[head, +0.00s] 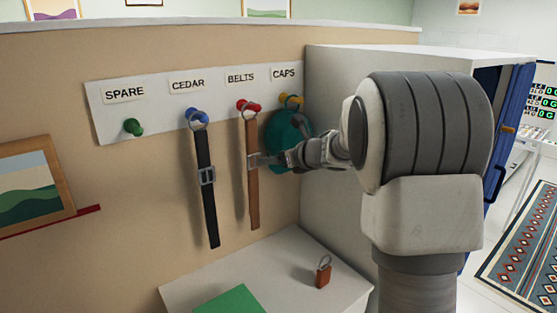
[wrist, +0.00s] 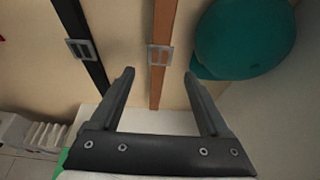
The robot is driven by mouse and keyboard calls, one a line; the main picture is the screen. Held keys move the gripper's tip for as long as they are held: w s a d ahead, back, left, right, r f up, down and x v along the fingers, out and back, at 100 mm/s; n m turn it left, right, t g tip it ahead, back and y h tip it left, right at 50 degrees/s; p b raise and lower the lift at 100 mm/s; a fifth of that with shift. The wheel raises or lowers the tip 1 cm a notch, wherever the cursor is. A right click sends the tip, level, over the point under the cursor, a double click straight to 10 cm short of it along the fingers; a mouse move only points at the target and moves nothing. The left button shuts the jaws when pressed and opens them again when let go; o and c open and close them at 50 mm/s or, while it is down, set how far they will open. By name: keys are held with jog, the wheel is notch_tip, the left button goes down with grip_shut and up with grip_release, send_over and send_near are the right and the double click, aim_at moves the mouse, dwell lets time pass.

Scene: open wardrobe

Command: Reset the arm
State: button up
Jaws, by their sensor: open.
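My gripper (head: 272,160) is open in front of the wall, close to the brown belt (head: 253,200). In the wrist view the two fingers of my gripper (wrist: 159,74) are spread, with the brown belt (wrist: 165,30) showing in the gap between them; I cannot tell how far behind the tips it is. The brown belt hangs by its ring from the red peg (head: 248,106) under BELTS. A black belt (head: 205,150) hangs from the blue peg (head: 195,113) under CEDAR. A teal cap (head: 283,128) hangs under CAPS, partly hidden by my arm.
The green peg (head: 133,127) under SPARE is bare. Below is a white surface (head: 205,280) with a green sheet (head: 240,302) and a small brown tag with a ring (head: 323,274). A white cabinet side (head: 335,85) stands close on the right. A framed picture (head: 38,180) is at left.

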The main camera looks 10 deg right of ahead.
jog(key=s+d+r+m+t+h, duration=0.2)
jog(key=s+d+r+m+h, duration=0.3)
jog(key=r+m, duration=0.5)
jog(key=s+f+m+g+h, duration=0.2)
jog(key=s+m+h, duration=0.1)
jog(key=s+m, duration=0.9)
jog(key=s+a+f+m+g+y, duration=0.1)
jog(key=s+a+f+m+g, duration=0.1)
jog(key=s+m, duration=0.4)
jog(key=s+a+f+m+g+y, duration=0.1)
jog(key=s+a+f+m, duration=0.3)
jog(key=s, duration=0.6)
jog(key=s+a+f+m+g, duration=0.3)
jog(key=s+f+m, duration=0.1)
jog(key=s+m, duration=0.4)
jog(key=shift+f+m+g+y, duration=0.3)
jog(key=shift+f+g+y, duration=0.1)
